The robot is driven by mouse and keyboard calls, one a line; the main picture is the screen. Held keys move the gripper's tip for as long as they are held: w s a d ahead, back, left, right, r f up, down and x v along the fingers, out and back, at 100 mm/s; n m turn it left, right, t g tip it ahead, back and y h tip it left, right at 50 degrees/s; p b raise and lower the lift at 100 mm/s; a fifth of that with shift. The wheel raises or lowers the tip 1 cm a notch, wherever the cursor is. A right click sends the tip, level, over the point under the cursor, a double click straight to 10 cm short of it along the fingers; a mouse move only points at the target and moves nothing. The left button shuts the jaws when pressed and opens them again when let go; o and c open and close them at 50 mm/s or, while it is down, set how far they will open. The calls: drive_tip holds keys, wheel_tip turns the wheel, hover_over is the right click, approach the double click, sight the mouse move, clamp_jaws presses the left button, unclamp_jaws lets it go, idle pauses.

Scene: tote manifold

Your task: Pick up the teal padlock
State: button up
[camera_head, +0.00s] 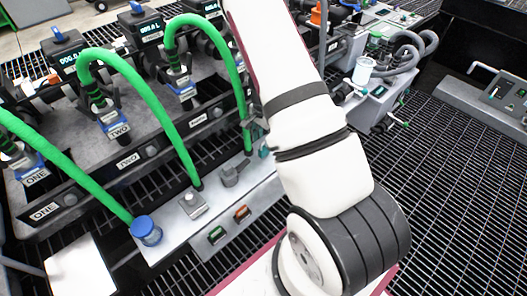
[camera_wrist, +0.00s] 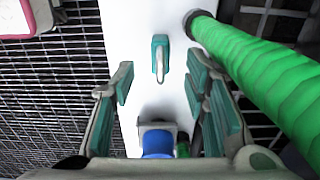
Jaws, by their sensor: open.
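The teal padlock (camera_wrist: 160,46) lies on a white panel (camera_wrist: 130,20) in the wrist view, its pale shackle pointing down in the picture. My gripper (camera_wrist: 163,88) is open, with teal-padded fingers on the left and right. The padlock appears between and just beyond the fingertips, apart from both. In the head view my arm hides most of the gripper; a small teal patch shows beside the arm, and I cannot tell if it is padlock or finger pad.
A thick green hose (camera_wrist: 255,70) runs close to the right finger. A blue fitting (camera_wrist: 157,143) sits below the padlock in the wrist view. Green hoses (camera_head: 150,100) arch over the manifold (camera_head: 125,160) in the head view. Open grating (camera_head: 450,190) lies to the right.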

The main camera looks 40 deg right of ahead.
wheel_tip(320, 180, down, 5)
drive_tip(key=shift+r+b, duration=0.2)
drive_tip(key=shift+b, duration=0.6)
clamp_jaws()
drive_tip(key=shift+r, duration=0.2)
